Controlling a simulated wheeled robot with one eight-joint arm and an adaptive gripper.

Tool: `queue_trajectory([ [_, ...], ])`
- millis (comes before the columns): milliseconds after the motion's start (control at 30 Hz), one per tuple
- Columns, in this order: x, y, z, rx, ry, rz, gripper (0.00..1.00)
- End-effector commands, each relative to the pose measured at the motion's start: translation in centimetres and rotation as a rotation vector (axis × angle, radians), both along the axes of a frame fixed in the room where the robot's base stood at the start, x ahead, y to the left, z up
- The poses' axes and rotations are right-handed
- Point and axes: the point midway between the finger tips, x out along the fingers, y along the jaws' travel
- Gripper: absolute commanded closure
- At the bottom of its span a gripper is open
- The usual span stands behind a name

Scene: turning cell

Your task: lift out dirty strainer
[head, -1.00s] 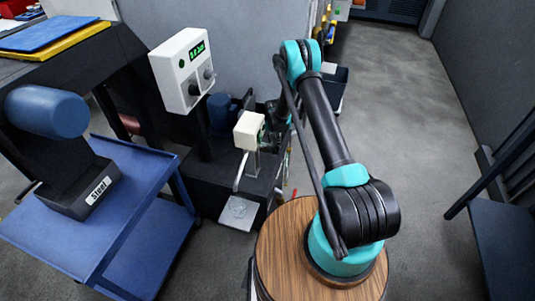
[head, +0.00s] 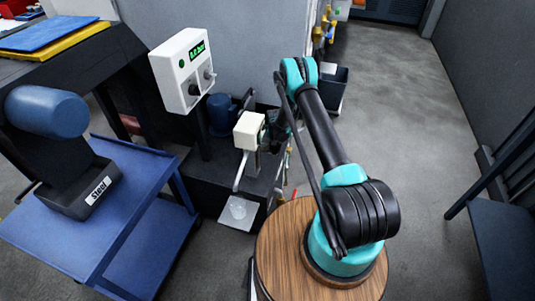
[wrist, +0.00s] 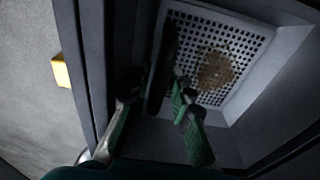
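The strainer (wrist: 241,43) is a pale perforated plate in the wrist view, set in a grey recess. A brown dirty patch (wrist: 215,71) lies on its holes. A dark upright bar, seemingly its handle (wrist: 161,62), runs along its left side. My gripper (wrist: 155,92) has green-padded fingers spread on either side of this bar. The right finger overlaps the plate's lower edge in the picture; I cannot tell whether either finger touches the bar. In the head view my gripper is mostly hidden behind the coolant unit and arm, and the strainer cannot be made out.
Dark walls of the recess (wrist: 280,75) stand close around my fingers. A white control box (head: 182,70) and a small cream box on a post (head: 250,130) stand nearby. A blue cart (head: 130,205) is at left. Grey floor (head: 405,110) is free at right.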

Motion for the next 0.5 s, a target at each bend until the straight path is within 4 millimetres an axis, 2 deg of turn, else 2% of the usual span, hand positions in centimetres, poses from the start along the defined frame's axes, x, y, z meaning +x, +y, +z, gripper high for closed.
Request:
queue_trajectory([
  [33, 0.00, 0.00, 0.01, 0.000, 0.000, 0.000, 0.88],
  [133, 0.01, 0.00, 0.02, 0.000, 0.000, 0.000, 1.00],
  [500, 0.01, 0.00, 0.03, 0.000, 0.000, 0.000, 1.00],
])
